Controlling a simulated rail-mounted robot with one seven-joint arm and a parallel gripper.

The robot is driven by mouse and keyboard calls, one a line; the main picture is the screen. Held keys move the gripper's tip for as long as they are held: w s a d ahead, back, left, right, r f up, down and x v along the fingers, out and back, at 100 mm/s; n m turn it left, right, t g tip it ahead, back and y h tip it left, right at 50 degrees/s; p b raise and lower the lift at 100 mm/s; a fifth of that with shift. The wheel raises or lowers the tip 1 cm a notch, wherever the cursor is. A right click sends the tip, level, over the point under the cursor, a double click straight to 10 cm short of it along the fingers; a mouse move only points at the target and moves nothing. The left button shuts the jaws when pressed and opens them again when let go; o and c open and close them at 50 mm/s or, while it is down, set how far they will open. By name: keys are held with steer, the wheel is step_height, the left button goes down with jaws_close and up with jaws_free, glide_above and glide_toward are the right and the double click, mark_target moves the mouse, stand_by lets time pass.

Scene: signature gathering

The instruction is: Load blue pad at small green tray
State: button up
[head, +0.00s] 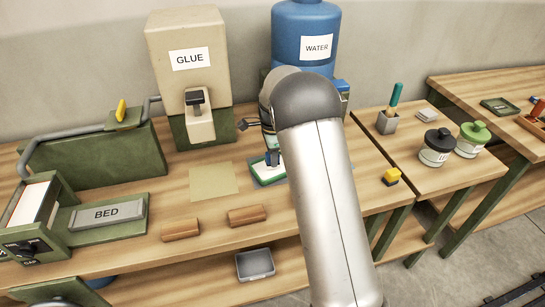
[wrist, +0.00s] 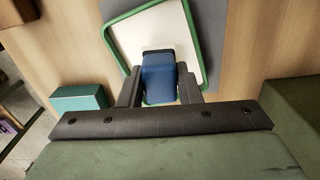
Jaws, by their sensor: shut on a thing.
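The small green tray shows in the wrist view (wrist: 196,43) as a green rim around a white floor. It also shows in the head view (head: 285,179), partly hidden behind my arm. My gripper (wrist: 159,92) is shut on the blue pad (wrist: 159,77), which sits between the two dark fingers. In the wrist view the pad overlaps the near part of the tray's white floor. I cannot tell whether it touches the floor. In the head view my gripper (head: 273,157) is at the tray, partly hidden by my arm.
The tray lies on a grey-blue mat (wrist: 207,15). A tan sheet (head: 212,181) and two brown blocks (head: 181,229) lie to the left. The glue dispenser (head: 190,60) and blue water tank (head: 302,30) stand behind.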

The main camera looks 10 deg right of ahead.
steer(key=shift+r+p, duration=1.25)
steer(key=shift+r, duration=1.05)
